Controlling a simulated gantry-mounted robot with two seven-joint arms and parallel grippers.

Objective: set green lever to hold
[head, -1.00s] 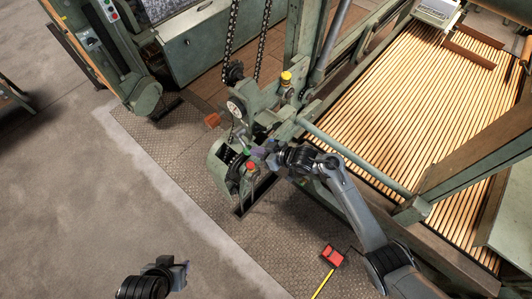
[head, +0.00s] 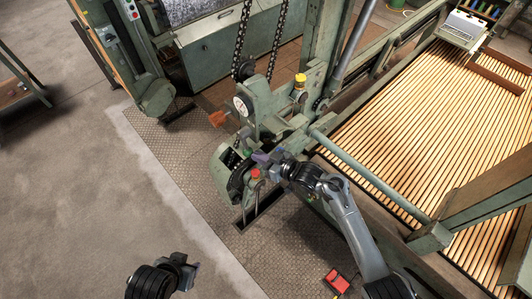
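The green lever's small bright green knob (head: 247,153) shows at the lever housing (head: 222,166) of the green machine, near the middle of the head view. My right gripper (head: 260,158) is right beside the knob, coming from the right. Its fingertips are too small and partly hidden to tell whether they are open, or whether they touch the knob. The lever's shaft is hidden. A red knob (head: 255,173) stands just below the gripper. My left gripper (head: 190,266) is low in the view, over bare floor and away from the machine; its finger opening is unclear.
A round gauge (head: 240,104), an orange-red part (head: 217,118) and a yellow cap (head: 300,79) sit above the lever. A green rail (head: 368,174) and the slatted bed (head: 420,110) lie right. A red tape measure (head: 337,279) lies below.

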